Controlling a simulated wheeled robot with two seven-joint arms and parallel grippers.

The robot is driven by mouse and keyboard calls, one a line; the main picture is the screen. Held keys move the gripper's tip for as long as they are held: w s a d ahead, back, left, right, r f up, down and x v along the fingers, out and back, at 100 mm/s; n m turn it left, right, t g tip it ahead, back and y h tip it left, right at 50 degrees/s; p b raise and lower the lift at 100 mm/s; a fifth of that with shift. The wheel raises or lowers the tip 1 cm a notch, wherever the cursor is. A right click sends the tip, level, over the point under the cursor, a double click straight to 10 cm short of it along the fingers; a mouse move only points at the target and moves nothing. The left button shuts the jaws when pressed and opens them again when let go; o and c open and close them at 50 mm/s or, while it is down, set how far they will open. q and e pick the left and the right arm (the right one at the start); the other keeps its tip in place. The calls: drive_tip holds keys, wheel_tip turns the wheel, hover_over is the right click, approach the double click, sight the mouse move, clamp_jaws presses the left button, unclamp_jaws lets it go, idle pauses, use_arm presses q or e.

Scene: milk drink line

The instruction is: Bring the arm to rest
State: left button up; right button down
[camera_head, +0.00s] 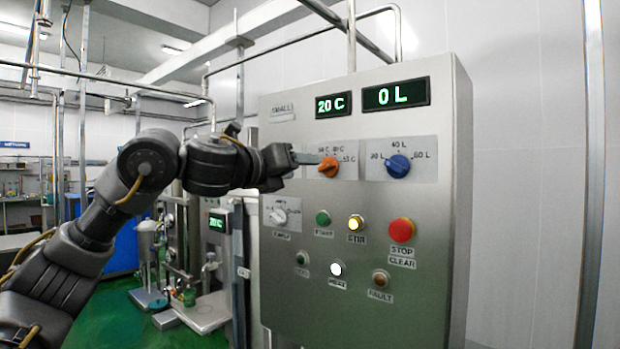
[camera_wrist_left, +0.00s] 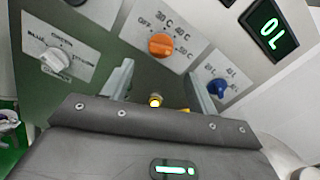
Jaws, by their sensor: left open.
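My left arm reaches in from the left in the head view, with its left gripper (camera_head: 305,159) in front of the control panel (camera_head: 345,250), just left of the orange knob (camera_head: 328,167). In the left wrist view the two fingers of the left gripper (camera_wrist_left: 160,85) stand wide apart with nothing between them. The orange knob (camera_wrist_left: 161,45) shows beyond the fingers, and the lit yellow STIR button (camera_wrist_left: 155,100) shows between their bases. Whether a fingertip touches the panel or knob I cannot tell. My right gripper is in neither view.
The panel also carries a blue knob (camera_head: 398,166), a white knob (camera_head: 278,216), a green button (camera_head: 323,218) and a red stop button (camera_head: 401,230). The HEAT lamp (camera_head: 336,269) is lit white. Pipework stands left of the panel.

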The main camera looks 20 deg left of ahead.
use_arm(q)
drive_tip(key=shift+v, duration=0.85)
